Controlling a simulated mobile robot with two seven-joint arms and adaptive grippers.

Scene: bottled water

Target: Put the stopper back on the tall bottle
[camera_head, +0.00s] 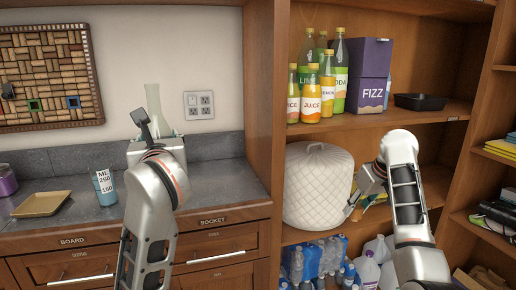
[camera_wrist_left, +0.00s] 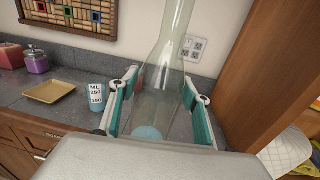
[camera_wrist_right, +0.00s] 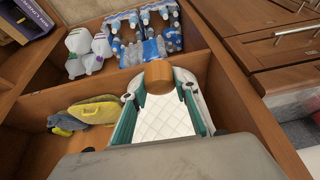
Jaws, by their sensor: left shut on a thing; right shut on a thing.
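The tall bottle (camera_head: 153,102) is clear glass with a narrow neck and stands upright above the grey counter at the left. In the left wrist view the bottle (camera_wrist_left: 166,75) is between the fingers of my left gripper (camera_wrist_left: 158,108), which is shut on it. Its top is cut off there, but its open-looking mouth shows in the head view. My right gripper (camera_wrist_right: 160,108) is shut on the stopper (camera_wrist_right: 158,76), a brown cork-like cylinder at its fingertips. In the head view my right gripper (camera_head: 358,200) is in front of the shelves, far right of the bottle.
A measuring cup (camera_head: 105,187), a yellow tray (camera_head: 41,204) and a purple jar (camera_head: 7,180) stand on the counter left of the bottle. A wooden upright (camera_head: 265,100) separates counter and shelves. A white quilted cover (camera_head: 316,185) stands beside my right gripper; drink bottles stand above.

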